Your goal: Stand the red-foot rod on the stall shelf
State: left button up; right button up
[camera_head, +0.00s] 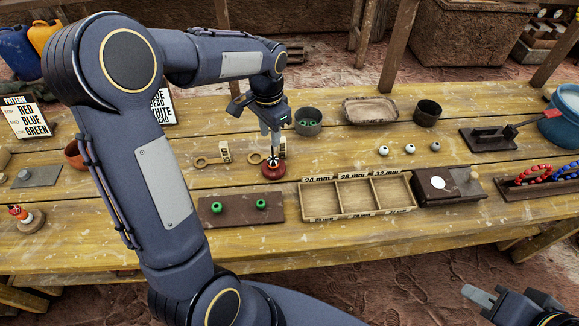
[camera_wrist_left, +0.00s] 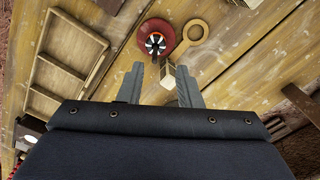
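The red-foot rod (camera_head: 273,170) stands on the plank table, its round red foot down; my gripper partly covers it in the head view. In the left wrist view, the rod (camera_wrist_left: 156,43) is seen from above, with a black-and-white top, just beyond my fingertips. My left gripper (camera_head: 271,146) points down over it; its fingers (camera_wrist_left: 160,77) are apart, with nothing seen held between them. My right gripper (camera_head: 484,298) is low at the right, away from the rod; its finger gap is unclear. I cannot single out a shelf apart from the plank table (camera_head: 330,240).
A three-part wooden tray (camera_head: 358,213) and a brown board (camera_head: 240,220) with green beads stand in front. Wooden ring gauges (camera_head: 205,161) lie left of the rod. A dark bowl (camera_head: 308,128) stands behind. Bare planks lie along the front edge.

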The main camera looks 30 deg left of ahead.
aim_at(272, 149)
pick_arm(q)
jog(key=f, duration=0.5)
jog(key=shift+s+d+f, duration=0.2)
jog(key=shift+d+f, duration=0.1)
jog(key=shift+f, duration=0.55)
grip_shut()
